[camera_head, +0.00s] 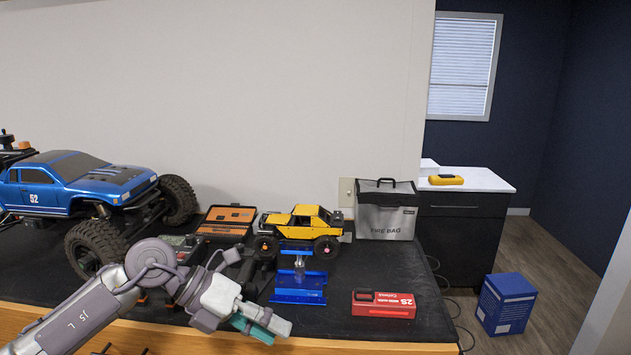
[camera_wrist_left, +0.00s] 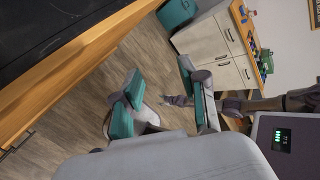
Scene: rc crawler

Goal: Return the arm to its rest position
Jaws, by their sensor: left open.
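My left arm (camera_head: 105,305) comes in from the lower left in the head view and reaches over the front edge of the workbench. Its left gripper (camera_head: 262,327) is open and empty, in front of the bench edge and touching nothing that I can see. In the left wrist view the teal-padded fingers of the left gripper (camera_wrist_left: 160,82) stand apart with only floor between them. Another grey-purple arm of mine crosses the right of that view, its end small and partly hidden behind a finger. My right gripper does not show in the head view.
The black bench top (camera_head: 335,325) holds a blue truck (camera_head: 75,185), a yellow crawler (camera_head: 300,226) above a blue stand (camera_head: 300,287), an orange tool case (camera_head: 228,220), a red battery box (camera_head: 384,303) and a grey fire bag (camera_head: 386,213). A blue box (camera_head: 506,303) stands on the floor.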

